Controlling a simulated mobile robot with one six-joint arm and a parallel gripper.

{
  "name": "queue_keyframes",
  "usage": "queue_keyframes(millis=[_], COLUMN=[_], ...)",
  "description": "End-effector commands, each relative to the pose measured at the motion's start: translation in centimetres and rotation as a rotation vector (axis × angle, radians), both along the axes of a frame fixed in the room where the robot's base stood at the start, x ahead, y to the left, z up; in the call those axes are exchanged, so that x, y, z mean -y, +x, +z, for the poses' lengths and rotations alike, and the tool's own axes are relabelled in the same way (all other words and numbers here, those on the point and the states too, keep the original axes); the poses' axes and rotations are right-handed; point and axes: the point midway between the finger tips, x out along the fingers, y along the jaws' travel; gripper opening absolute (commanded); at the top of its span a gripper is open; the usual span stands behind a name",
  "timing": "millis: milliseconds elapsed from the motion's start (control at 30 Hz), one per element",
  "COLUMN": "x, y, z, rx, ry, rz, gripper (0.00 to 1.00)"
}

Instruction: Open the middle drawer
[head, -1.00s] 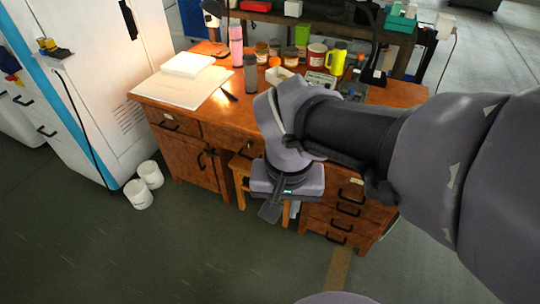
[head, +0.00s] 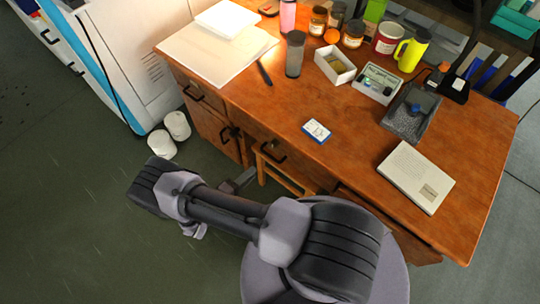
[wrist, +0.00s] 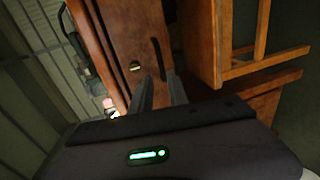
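The wooden desk (head: 330,165) has a middle drawer (head: 262,140) over its knee space, with a dark bar handle (head: 272,152). The drawer looks shut. My gripper (head: 240,181) is low in front of the desk, apart from the handle in the head view, and is small and partly hidden there. In the wrist view my gripper (wrist: 161,88) has two fingers with a gap between them and nothing held. A dark handle (wrist: 157,58) on a brown wooden front lies just beyond the fingertips, beside a round lock (wrist: 135,66). I cannot tell whether they touch.
A wooden stool (head: 285,180) stands under the desk; its legs show at the right of the wrist view (wrist: 262,60). A book (head: 416,176) and a small box (head: 317,131) lie on top.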

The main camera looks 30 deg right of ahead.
Motion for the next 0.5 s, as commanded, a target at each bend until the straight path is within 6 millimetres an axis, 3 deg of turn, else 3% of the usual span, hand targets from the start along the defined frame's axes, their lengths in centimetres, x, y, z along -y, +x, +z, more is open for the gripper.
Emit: queue_keyframes(millis=[200,500], x=[6.1,10.5], y=[2.0,3.7], z=[-1.7,-2.5], rx=[-0.002,-0.003], ry=[-0.001,0.0], rz=[-0.008,-0.003], gripper=[0.21,0.21])
